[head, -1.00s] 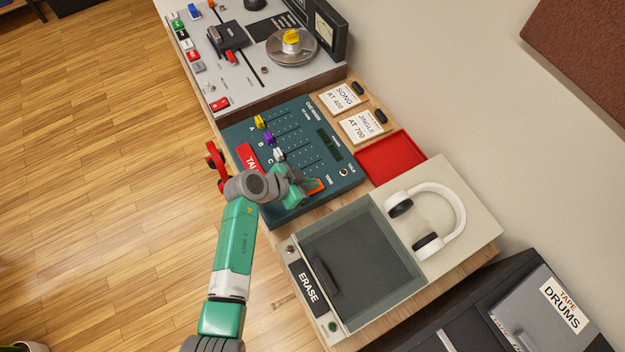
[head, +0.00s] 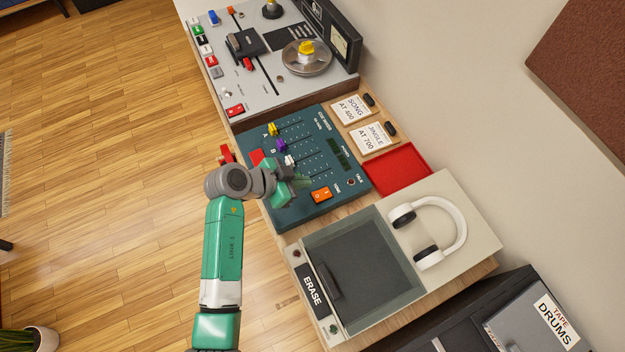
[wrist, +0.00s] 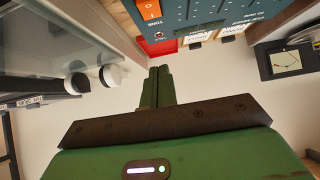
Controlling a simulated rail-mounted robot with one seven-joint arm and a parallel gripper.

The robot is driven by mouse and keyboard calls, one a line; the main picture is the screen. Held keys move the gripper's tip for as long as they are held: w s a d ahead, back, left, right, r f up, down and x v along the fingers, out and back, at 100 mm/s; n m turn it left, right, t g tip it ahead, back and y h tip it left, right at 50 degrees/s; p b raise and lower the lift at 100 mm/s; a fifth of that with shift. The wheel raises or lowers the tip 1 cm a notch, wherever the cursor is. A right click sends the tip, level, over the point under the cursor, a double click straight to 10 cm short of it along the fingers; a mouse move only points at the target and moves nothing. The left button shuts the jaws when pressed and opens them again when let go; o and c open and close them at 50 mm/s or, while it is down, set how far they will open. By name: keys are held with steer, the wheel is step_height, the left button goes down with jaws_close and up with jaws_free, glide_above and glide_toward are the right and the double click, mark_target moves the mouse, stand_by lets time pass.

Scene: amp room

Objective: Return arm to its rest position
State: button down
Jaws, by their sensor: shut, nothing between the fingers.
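My arm (head: 222,250) reaches up from the bottom of the head view, with its wrist bent over the near edge of the teal cue mixer (head: 312,210). The green end of my arm (head: 280,185) is above the mixer and covers part of its panel. My gripper (wrist: 159,72) shows clearly in the wrist view, its two green fingers together with nothing between them. In the head view the fingertips are hard to make out. The orange switch (head: 321,195) on the mixer is uncovered, beside the end of my arm; it also shows in the wrist view (wrist: 150,10).
The glass-topped ERASE unit (head: 360,270) and white headphones (head: 455,225) are nearer. A red tray (head: 398,172) and two cards lie behind the mixer. The tape deck (head: 235,85) stands at the far end, the wall (head: 460,90) on the right. Open floor (head: 110,170) is left.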

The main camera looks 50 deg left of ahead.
steer(key=shift+v, duration=1.1)
steer(key=shift+w+r, duration=0.15)
steer(key=shift+w, duration=0.05)
